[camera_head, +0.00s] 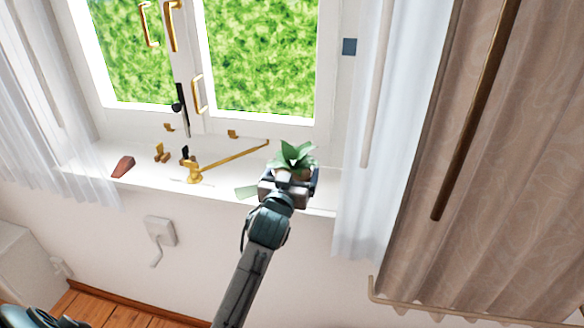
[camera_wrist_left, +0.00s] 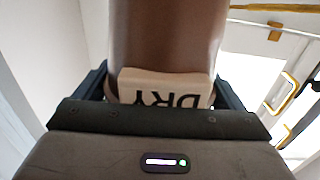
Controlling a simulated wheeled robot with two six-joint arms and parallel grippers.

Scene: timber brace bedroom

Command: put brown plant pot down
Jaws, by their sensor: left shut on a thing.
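The brown plant pot (camera_wrist_left: 168,35) fills the upper middle of the left wrist view, with a pale tag reading "DRY" upside down (camera_wrist_left: 165,88) on its near side. In the head view its green plant (camera_head: 293,156) rises above my left gripper (camera_head: 289,181), which hides most of the pot. My left gripper is shut on the pot, with one finger on each side. The pot is at the right part of the white window sill (camera_head: 222,196). I cannot tell whether its base touches the sill. My right gripper is not in view.
A brass window stay (camera_head: 235,155) and its bracket (camera_head: 193,171) are left of the pot. A red-brown wedge (camera_head: 123,166) lies at the sill's left. A pale green flat piece (camera_head: 246,192) is beside the gripper. Sheer curtain (camera_head: 375,150) hangs at the right.

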